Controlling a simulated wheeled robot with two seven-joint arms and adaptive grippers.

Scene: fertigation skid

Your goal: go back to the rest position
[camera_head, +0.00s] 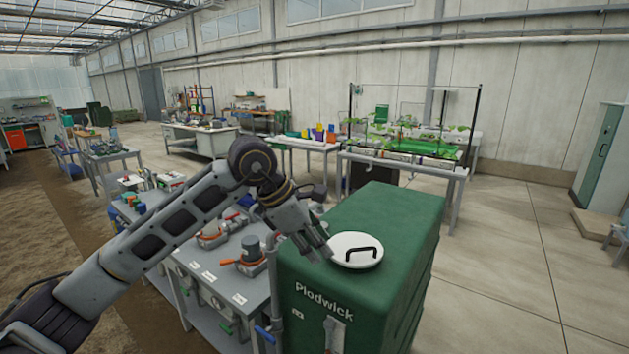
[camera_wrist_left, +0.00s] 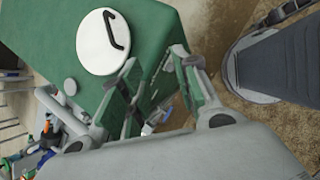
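My left arm reaches in from the left in the head view. Its gripper (camera_head: 314,244) is over the near left part of the top of a green tank (camera_head: 390,215), just left of the white round lid (camera_head: 356,250) with a black handle. In the left wrist view the gripper (camera_wrist_left: 158,82) has its two fingers apart with nothing between them. The lid (camera_wrist_left: 104,42) lies flat on the green tank (camera_wrist_left: 45,35) beyond the fingers, and I see no contact with it. My right gripper is not in view.
A grey bench (camera_head: 225,282) with valves and orange handles stands left of the tank, under my left arm. A plant table (camera_head: 405,158) stands behind the tank. Open concrete floor (camera_head: 520,250) lies to the right.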

